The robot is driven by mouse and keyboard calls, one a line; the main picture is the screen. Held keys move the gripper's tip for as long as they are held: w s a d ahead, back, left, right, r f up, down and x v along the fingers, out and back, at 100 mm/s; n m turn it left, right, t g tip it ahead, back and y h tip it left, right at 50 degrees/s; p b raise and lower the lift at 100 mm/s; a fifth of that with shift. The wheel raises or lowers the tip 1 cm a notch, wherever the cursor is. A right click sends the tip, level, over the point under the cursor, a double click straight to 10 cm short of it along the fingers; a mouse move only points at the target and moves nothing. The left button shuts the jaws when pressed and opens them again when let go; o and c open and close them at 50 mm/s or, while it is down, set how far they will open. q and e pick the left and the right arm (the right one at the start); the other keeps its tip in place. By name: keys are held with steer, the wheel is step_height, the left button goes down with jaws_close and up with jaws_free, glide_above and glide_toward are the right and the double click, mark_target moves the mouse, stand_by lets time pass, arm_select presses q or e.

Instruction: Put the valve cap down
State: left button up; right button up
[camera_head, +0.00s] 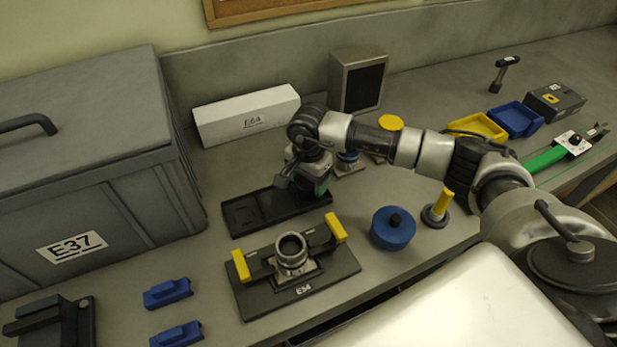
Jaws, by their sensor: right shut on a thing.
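My right gripper (303,183) points down over the right part of a shallow black tray (243,217). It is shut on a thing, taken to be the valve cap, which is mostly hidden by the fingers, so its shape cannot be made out. I cannot tell whether it touches the tray. In front of the tray, a black fixture plate (255,299) marked E34 carries a round metal valve body (291,252) with an open top, between two yellow-ended clamps. My left gripper is not in view.
A large grey bin (90,150) is at left, a white box (246,116) behind. Blue blocks (168,293) lie front left. Yellow and blue trays (516,120) are farther right.

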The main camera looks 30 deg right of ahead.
steer(key=o, duration=0.9)
steer(key=shift+o, duration=0.2)
steer(key=shift+r, duration=0.1)
steer(key=shift+r+p, duration=0.2)
steer(key=shift+p, duration=0.15)
step_height(320, 180, up, 12)
steer(key=b, duration=0.4)
steer(key=shift+f, duration=0.15)
